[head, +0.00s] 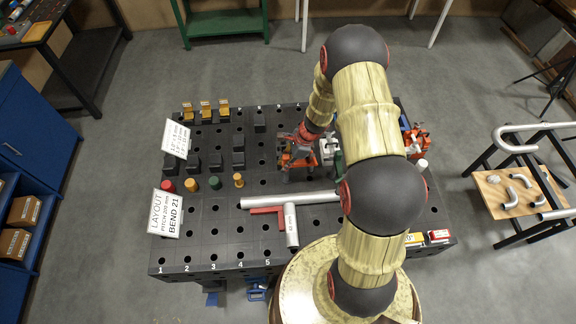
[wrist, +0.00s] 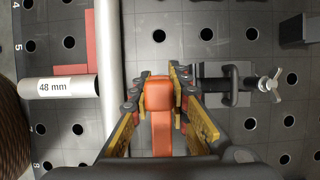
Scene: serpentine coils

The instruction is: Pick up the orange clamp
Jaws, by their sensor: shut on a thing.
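The orange clamp (wrist: 160,95) is between the two fingers of my gripper (wrist: 160,80) in the wrist view, with a finger against each side. My gripper is shut on it. In the head view the orange clamp (head: 287,160) shows low over the black perforated table (head: 215,235), left of my arm. My gripper (head: 303,145) reaches down to it there, partly hidden by my own wrist. I cannot tell whether the clamp still touches the table.
A long silver tube (head: 300,199) lies close in front of the clamp, with a short 48 mm tube (head: 291,225) and a red square (head: 266,210). A dark clamp with a wing screw (wrist: 235,84) sits right of my fingers. Pegs and blocks stand at the left.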

